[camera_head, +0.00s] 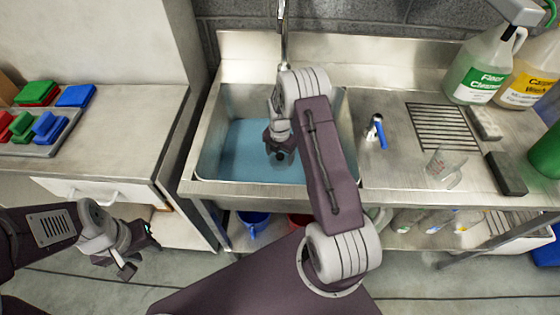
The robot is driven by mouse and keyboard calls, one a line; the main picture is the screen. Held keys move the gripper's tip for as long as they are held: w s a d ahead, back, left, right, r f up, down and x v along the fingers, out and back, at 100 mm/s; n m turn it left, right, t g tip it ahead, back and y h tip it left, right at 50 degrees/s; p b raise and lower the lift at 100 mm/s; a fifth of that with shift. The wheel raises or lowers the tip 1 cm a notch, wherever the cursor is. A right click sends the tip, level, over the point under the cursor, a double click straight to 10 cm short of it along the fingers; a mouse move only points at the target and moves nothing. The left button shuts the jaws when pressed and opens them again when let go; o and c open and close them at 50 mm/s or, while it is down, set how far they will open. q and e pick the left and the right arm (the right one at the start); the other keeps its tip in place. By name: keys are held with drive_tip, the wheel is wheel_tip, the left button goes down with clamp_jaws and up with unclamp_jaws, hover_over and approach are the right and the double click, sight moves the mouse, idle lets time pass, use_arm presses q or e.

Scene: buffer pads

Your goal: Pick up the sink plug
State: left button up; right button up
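The sink basin (208,150) holds blue water (240,150). I cannot make out the sink plug; my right gripper and arm cover part of the basin. My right gripper (280,154) points down into the basin, over or at the water near its middle. Its fingers look dark and close to the water, and I cannot tell whether they are open, shut or holding something. My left gripper (138,256) is low at the left, in front of the cabinet and away from the sink. Its fingers look spread and empty.
A faucet (284,30) stands behind the basin. On the right counter are a blue-and-white tool (376,132), a clear measuring jug (444,166), dark blocks (506,173) and cleaner jugs (484,68). Red, green and blue pads (75,95) lie on the left counter.

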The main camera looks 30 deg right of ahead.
drive_tip(key=c, duration=0.3)
drive_tip(key=shift+r, duration=0.15)
drive_tip(key=shift+r, duration=0.3)
drive_tip(key=r, duration=0.2)
drive_tip(key=d+r, duration=0.1)
drive_tip(key=r, duration=0.1)
drive_tip(key=shift+d+p, duration=0.15)
drive_tip(key=shift+p, duration=0.25)
drive_tip(key=d+r, duration=0.6)
drive_tip(key=d, duration=0.4)
drive_tip(key=shift+s+d+p, duration=0.2)
drive_tip(key=shift+s+p, duration=0.05)
drive_tip(key=shift+p, duration=0.15)
drive_tip(key=shift+a+r, duration=0.1)
